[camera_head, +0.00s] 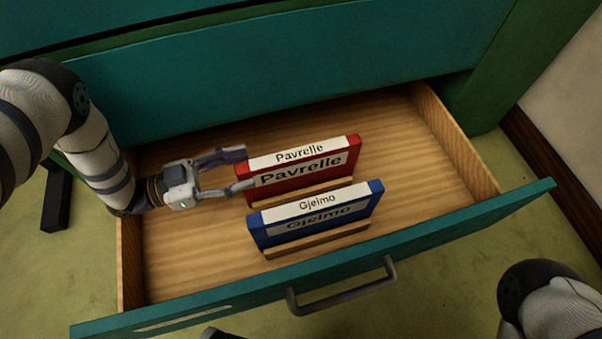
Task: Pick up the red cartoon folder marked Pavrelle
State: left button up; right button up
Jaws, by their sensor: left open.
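My left gripper (244,170) is open at the red folder's left end. One finger shows toward the back and the other in front of the label, seeming to straddle that end. I cannot tell whether they touch it.
The drawer's wooden floor (190,255) is bare left of the folders and to their right. Low wooden strips (318,239) run along the folders' bases. The teal drawer front (440,237) has a grey handle (342,291). The green cabinet (300,70) rises behind.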

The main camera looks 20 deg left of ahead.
aim_at(272, 159)
pick_arm(q)
jog(key=b+x, duration=0.1)
jog(key=x, duration=0.6)
jog(key=shift+d+r+b, duration=0.1)
jog(key=shift+b, duration=0.3)
grip_shut()
